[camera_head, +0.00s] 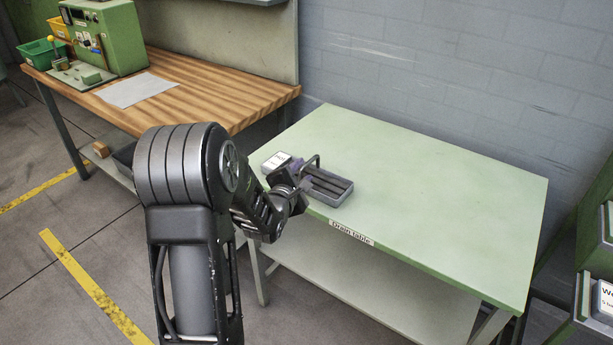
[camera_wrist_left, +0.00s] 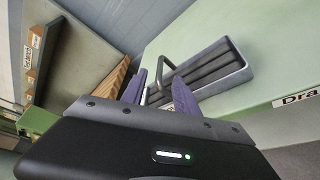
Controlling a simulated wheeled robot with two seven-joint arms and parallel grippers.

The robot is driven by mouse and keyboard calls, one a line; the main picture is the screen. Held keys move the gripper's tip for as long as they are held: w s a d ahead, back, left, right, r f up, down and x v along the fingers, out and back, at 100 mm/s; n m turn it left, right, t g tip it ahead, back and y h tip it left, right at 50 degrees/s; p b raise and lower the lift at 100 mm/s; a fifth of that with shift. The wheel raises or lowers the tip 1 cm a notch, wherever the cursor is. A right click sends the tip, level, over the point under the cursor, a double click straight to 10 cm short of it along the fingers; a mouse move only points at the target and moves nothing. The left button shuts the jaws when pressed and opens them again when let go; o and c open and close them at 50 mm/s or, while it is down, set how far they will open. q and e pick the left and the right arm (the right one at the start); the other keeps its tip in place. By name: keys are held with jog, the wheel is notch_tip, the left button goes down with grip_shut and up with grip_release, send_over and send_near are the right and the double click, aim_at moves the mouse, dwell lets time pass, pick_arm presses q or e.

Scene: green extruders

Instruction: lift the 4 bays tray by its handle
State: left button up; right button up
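The 4 bays tray (camera_head: 349,196) is a grey tray with long dark bays, lying flat near the left front edge of the green table. It also shows in the left wrist view (camera_wrist_left: 246,72). Its dark handle (camera_head: 316,160) stands up as an arch at the tray's left end. My left gripper (camera_head: 303,183) is at that end, just above the table. In the left wrist view its two purple fingers (camera_wrist_left: 162,92) stand apart, with part of the handle (camera_wrist_left: 166,64) showing between them. I cannot tell whether either finger touches it. My right gripper is out of view.
A small white-topped box (camera_head: 275,161) sits left of the tray, close to my left gripper. The green table (camera_head: 440,195) is clear to the right, with a "Drain table" label on its front edge. A wooden workbench (camera_head: 190,90) with a green machine (camera_head: 110,38) stands behind left.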

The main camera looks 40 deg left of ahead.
aim_at(309, 163)
pick_arm(q)
jog(key=shift+x, duration=1.1)
jog(key=shift+p+x, duration=0.75)
jog(key=shift+x, duration=1.85)
grip_shut()
jog(key=shift+r, duration=0.1)
